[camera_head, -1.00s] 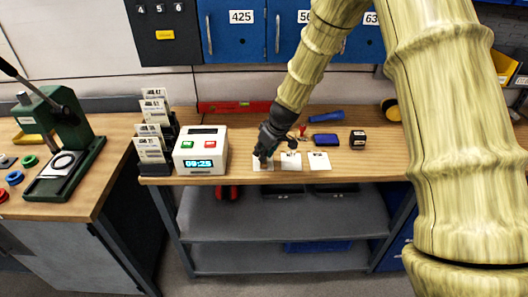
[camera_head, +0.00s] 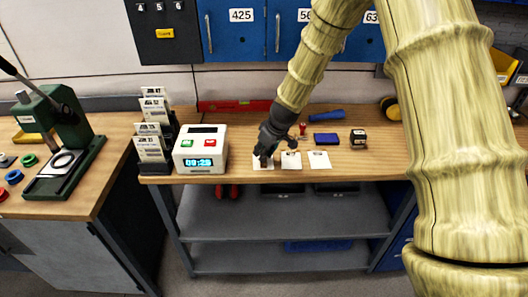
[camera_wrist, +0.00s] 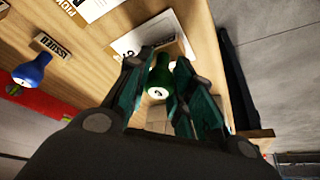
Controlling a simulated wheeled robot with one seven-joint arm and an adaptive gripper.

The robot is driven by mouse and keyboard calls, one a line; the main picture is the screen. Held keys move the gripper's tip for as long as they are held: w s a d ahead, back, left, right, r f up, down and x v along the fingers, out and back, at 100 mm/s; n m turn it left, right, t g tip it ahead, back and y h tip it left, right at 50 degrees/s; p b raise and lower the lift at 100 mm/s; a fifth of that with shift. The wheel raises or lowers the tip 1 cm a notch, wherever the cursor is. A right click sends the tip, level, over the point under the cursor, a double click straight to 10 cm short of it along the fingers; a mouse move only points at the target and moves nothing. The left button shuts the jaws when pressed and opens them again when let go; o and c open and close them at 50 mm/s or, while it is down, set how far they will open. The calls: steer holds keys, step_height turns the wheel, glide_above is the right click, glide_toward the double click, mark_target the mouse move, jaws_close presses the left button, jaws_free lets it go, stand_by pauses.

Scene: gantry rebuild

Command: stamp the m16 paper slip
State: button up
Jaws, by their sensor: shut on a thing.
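My gripper (camera_head: 264,158) is shut on a green-handled stamp (camera_wrist: 160,74), whose rounded handle shows between the fingers in the wrist view. It is low over the leftmost white paper slip (camera_head: 258,167), partly covering it. I cannot tell whether the stamp touches the paper. A middle slip (camera_head: 291,162) and a right slip (camera_head: 319,160) lie beside it. The print is too small to tell which slip is m16. A printed slip (camera_wrist: 128,42) also shows beside the stamp in the wrist view. A blue ink pad (camera_head: 326,139) lies behind the slips.
A white clock box (camera_head: 201,158) stands close left of my gripper, with card racks (camera_head: 153,135) beyond it. A small dark stamp block (camera_head: 358,138) stands at the right. A blue-handled object (camera_wrist: 32,70) shows in the wrist view. The bench's front edge is close to the slips.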

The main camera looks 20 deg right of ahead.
steer(key=shift+r, duration=0.1)
steer(key=shift+r+p, duration=2.3)
steer(key=shift+r, duration=1.1)
